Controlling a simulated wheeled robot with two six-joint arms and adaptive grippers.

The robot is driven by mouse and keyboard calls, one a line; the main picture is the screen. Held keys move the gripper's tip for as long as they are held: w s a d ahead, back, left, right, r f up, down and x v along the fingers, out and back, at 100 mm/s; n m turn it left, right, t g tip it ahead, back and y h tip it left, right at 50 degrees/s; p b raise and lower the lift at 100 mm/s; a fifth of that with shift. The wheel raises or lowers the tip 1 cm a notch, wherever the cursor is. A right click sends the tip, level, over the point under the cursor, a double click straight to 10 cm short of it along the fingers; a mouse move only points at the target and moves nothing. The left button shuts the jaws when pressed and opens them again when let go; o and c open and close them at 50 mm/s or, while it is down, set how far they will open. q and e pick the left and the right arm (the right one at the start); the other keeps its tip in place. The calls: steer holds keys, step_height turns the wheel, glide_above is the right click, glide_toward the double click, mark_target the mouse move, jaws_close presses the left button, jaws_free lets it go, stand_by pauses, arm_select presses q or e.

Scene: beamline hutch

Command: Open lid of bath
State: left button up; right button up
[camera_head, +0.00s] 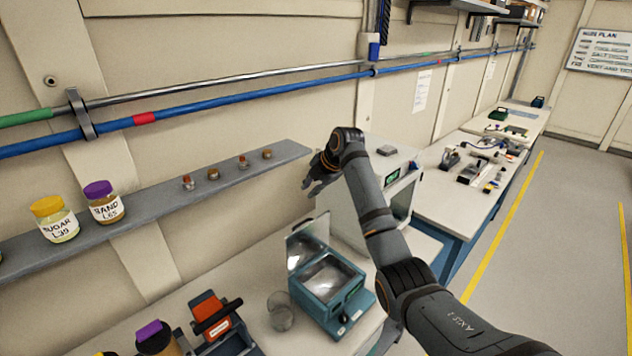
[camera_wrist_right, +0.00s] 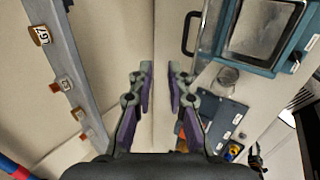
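The bath (camera_head: 335,302) is a teal box with a metal-lined basin, standing on the bench in the head view. Its lid (camera_head: 308,240) stands raised at the back left edge, so the basin is open to view. The wrist view shows the bath (camera_wrist_right: 262,68) at the top right, with a dark handle (camera_wrist_right: 187,34) beside it. My right gripper (camera_head: 309,188) is above and behind the bath near the wall, touching nothing that I can see. In the wrist view its fingers (camera_wrist_right: 160,75) are apart with nothing between them. My left gripper is not in view.
A glass beaker (camera_head: 281,312) stands left of the bath, beside an orange-and-black device (camera_head: 211,312). A wall shelf (camera_head: 150,203) carries jars and small vials. A white cabinet instrument (camera_head: 402,192) stands behind my right arm. The floor at right is clear.

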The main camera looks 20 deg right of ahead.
steer(key=v, duration=0.6)
steer(key=shift+w, duration=0.1)
steer(key=shift+d+f, duration=0.1)
